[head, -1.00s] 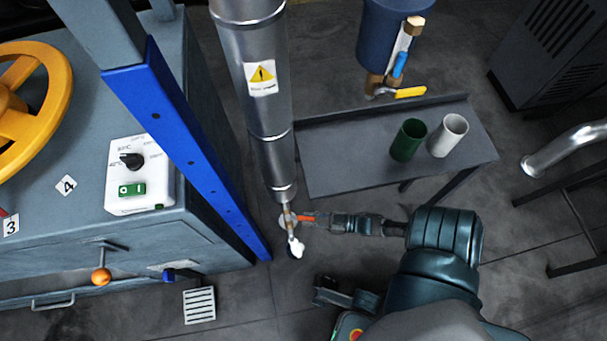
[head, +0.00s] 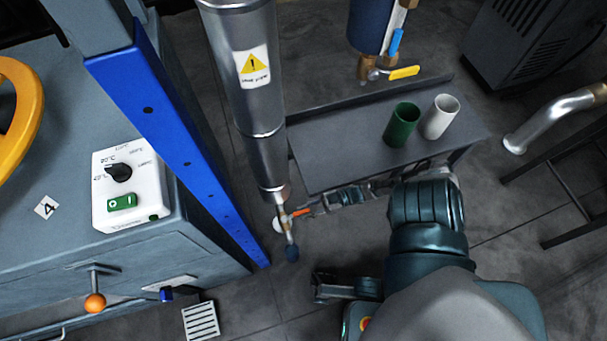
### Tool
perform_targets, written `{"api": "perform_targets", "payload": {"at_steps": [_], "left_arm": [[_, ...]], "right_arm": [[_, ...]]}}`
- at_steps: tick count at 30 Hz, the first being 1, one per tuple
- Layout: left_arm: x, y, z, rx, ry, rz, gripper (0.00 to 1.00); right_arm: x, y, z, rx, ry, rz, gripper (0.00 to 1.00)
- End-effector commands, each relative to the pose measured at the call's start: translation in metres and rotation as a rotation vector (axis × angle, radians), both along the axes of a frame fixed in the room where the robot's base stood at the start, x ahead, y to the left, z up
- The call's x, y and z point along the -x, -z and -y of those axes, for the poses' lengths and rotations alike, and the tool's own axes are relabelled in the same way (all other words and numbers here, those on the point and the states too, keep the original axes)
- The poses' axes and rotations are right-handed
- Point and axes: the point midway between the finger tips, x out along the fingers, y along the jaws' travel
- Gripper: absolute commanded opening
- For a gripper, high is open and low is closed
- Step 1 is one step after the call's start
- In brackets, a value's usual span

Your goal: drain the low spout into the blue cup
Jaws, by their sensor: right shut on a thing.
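The low spout (head: 289,231) hangs beneath a tall silver cylinder (head: 258,95) with a warning label. Its small valve has an orange-red lever (head: 301,212) pointing right, across the spout. My right gripper (head: 314,208) reaches in from the right and is shut on the lever's outer end. The small dark blue cup (head: 292,254) shows directly below the spout's end; its inside cannot be made out.
A dark low table (head: 330,150) behind my right arm carries a green cup (head: 402,125) and a white cup (head: 440,117). A blue vessel with a yellow-handled valve (head: 404,73) hangs above it. A blue post (head: 175,145) and a grey machine stand left.

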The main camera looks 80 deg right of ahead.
Motion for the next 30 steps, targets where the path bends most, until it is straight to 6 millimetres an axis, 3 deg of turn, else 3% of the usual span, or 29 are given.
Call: {"api": "perform_targets", "payload": {"at_steps": [1,4,5,8,20,30], "left_arm": [[0.001,-0.003,0.0,0.0,0.0,0.003,0.84],[0.001,-0.002,0.0,0.0,0.0,0.002,0.84],[0.001,-0.002,0.0,0.001,0.0,0.002,0.84],[0.0,-0.001,0.0,0.0,0.0,-0.001,0.84],[0.003,0.001,0.0,-0.001,0.002,-0.005,0.84],[0.002,0.001,0.0,-0.001,0.001,-0.004,0.84]], "right_arm": [[-0.01,-0.011,0.002,-0.007,0.002,0.032,0.0],[-0.01,-0.011,0.002,-0.008,0.002,0.033,0.0],[-0.01,-0.011,0.002,-0.008,0.002,0.033,0.2],[-0.009,-0.01,0.002,-0.008,0.001,0.031,0.44],[0.003,-0.003,0.005,-0.007,0.0,0.012,0.44],[0.064,-0.002,0.039,-0.005,0.002,0.012,0.44]]}}
